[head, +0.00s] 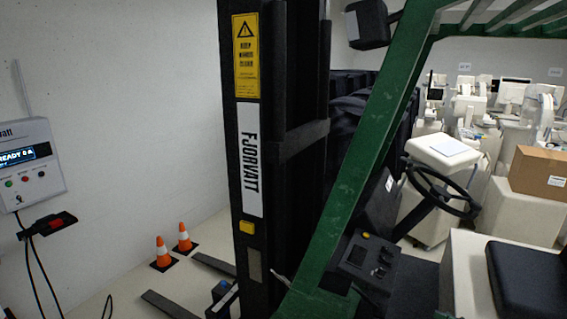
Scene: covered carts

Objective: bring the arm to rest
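Neither of my grippers can be made out in the head view, and no arm is clearly in view. The view faces a forklift with a black mast (285,150) and a green frame (345,185). The mast bears a yellow warning label (246,55) and a white FJORVATT label (250,160). A wall charger (30,165) with a lit READY display is at the left. Below it a black holder with a red part (47,225) has cables hanging from it.
Two orange-and-white cones (162,252) (184,238) stand by the wall near the forks (168,306). A steering wheel (440,188) and black seat (525,278) are at the right. Behind them are pale covered carts (450,160) and a cardboard box (538,172).

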